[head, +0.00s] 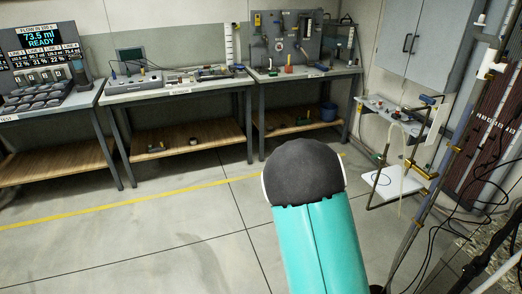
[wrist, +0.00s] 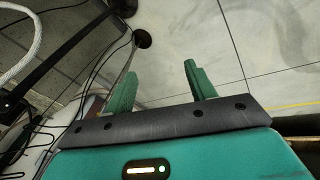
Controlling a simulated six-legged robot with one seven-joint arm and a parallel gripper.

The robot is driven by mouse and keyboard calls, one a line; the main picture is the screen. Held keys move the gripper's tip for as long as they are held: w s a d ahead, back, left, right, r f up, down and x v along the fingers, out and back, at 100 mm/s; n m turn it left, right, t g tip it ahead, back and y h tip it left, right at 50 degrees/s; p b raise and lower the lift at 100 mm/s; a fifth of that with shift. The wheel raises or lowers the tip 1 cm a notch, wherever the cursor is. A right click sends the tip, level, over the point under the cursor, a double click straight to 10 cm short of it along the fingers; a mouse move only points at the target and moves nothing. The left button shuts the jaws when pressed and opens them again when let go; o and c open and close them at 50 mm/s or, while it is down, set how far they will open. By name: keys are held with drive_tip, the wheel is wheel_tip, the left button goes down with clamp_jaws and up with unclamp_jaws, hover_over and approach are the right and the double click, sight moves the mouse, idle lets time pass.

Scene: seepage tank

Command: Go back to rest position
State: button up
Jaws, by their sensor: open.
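My gripper (wrist: 160,87) shows in the wrist view with its two green fingers apart and nothing between them. Beyond the fingers are the concrete floor and some dark cables. In the head view my arm, teal with a dark rounded joint, rises from the bottom middle, and the gripper itself does not show there. No object is held.
Workbenches (head: 180,92) with instruments line the back wall, with a pegboard of tools (head: 290,38) above. A small wall shelf (head: 395,118) and a white plate (head: 393,182) stand at right. Cables (head: 462,205) hang at far right. The floor (head: 130,235) at left is clear.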

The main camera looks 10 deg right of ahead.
drive_tip(key=w+a+r+n+t+y, duration=0.1)
drive_tip(key=a+r+y, duration=0.2)
drive_tip(key=a+r, duration=0.55)
drive_tip(key=w+a+r+t+y, duration=0.15)
drive_tip(key=a+r, duration=0.35)
drive_tip(key=r, duration=0.6)
drive_tip(key=s+a+r+n+t, duration=0.1)
drive_tip(key=s+a+r+n, duration=0.1)
drive_tip(key=s+r, duration=0.9)
wheel_tip(320, 180, up, 6)
drive_tip(key=shift+s+a+f+t, duration=0.1)
drive_tip(key=shift+s+a+t, duration=0.1)
drive_tip(key=shift+a+t, duration=0.2)
drive_tip(key=shift+h, duration=0.25)
drive_tip(key=c, duration=0.4)
drive_tip(key=shift+d, duration=0.1)
